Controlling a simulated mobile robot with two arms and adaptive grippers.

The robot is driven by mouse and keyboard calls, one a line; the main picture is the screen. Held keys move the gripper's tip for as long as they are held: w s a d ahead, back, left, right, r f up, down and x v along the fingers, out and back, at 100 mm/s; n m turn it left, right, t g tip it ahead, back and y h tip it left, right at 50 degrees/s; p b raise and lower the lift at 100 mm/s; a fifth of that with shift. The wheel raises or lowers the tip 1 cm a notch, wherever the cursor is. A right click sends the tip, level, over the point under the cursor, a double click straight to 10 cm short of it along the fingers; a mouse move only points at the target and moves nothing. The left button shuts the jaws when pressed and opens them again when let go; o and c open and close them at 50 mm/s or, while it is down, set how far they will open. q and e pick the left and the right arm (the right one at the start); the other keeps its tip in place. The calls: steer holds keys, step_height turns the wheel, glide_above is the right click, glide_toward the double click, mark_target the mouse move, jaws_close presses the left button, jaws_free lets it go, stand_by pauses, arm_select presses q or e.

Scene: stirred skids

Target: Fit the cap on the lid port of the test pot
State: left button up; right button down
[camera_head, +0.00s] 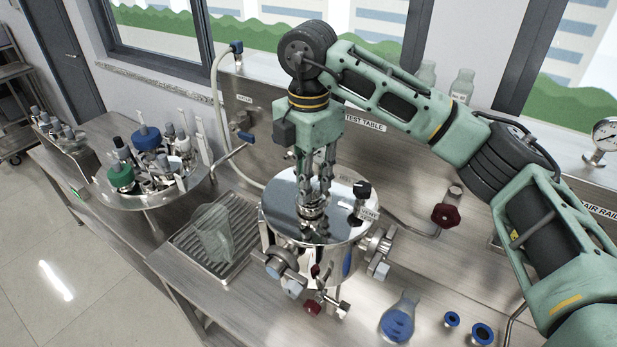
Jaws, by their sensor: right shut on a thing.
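The test pot (336,257) is a shiny steel vessel on the steel test table, with clamps and small valves around its side. Its mirror-like lid (282,208) faces up. My right gripper (313,200) comes down from above with its fingers shut on a small metal cap (312,212) at the middle of the lid. The cap is at the port, but I cannot tell whether it is seated or just above it. The fingers and reflections partly hide the port. My left gripper is not in view.
A flask with blue liquid (398,322) and blue rings (482,333) are at the front right. A red valve handle (445,215) is behind right.

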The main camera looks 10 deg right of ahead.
steer(key=shift+f+b, duration=0.3)
steer(key=shift+f, duration=0.1)
stand_by(0.6)
steer(key=c, duration=1.5)
jaws_free()
steer(key=shift+o, duration=0.5)
steer(key=shift+o, duration=1.1)
steer(key=shift+r, duration=0.1)
